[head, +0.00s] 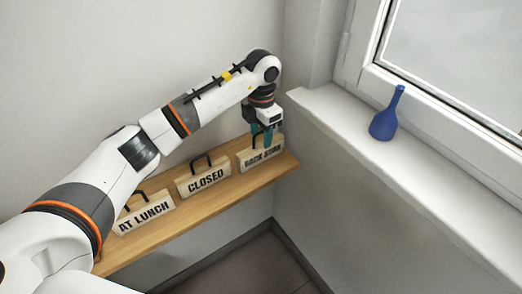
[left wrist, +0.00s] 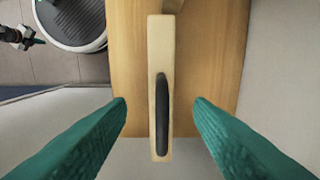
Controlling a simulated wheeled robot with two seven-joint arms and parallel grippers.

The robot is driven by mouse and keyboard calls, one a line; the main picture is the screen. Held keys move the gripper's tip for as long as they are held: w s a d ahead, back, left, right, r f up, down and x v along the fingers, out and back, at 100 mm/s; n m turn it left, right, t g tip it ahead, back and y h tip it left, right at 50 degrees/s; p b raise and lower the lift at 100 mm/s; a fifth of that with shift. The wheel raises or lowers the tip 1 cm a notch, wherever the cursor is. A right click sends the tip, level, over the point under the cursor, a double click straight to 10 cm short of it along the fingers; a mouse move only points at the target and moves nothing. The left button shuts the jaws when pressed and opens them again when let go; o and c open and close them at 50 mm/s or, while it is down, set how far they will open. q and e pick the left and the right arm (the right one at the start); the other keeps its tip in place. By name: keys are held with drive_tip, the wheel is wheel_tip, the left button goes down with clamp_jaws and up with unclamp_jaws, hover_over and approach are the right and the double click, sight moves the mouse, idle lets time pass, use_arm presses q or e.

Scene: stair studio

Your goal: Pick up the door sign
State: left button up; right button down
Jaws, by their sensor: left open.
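Three cream door signs with black handles stand in a row on a wooden shelf (head: 225,189). The "AT LUNCH" sign (head: 146,216) is at the left, the "CLOSED" sign (head: 205,181) in the middle and the "BACK SOON" sign (head: 262,155) at the right end. My left gripper (head: 264,138) is over the "BACK SOON" sign, pointing down. In the left wrist view its teal fingers (left wrist: 160,104) are open, one on each side of the sign's black handle (left wrist: 162,115), with a gap to the sign (left wrist: 162,45) on both sides.
A blue vase (head: 385,118) stands on the white window sill (head: 425,190) to the right of the shelf. Walls close in behind and to the right of the shelf. The floor (head: 245,270) shows below it.

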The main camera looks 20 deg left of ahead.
sight(261, 145)
use_arm(q)
wheel_tip(261, 145, down, 5)
drive_tip(key=shift+f+p, duration=0.1)
drive_tip(key=shift+p, duration=0.4)
clamp_jaws()
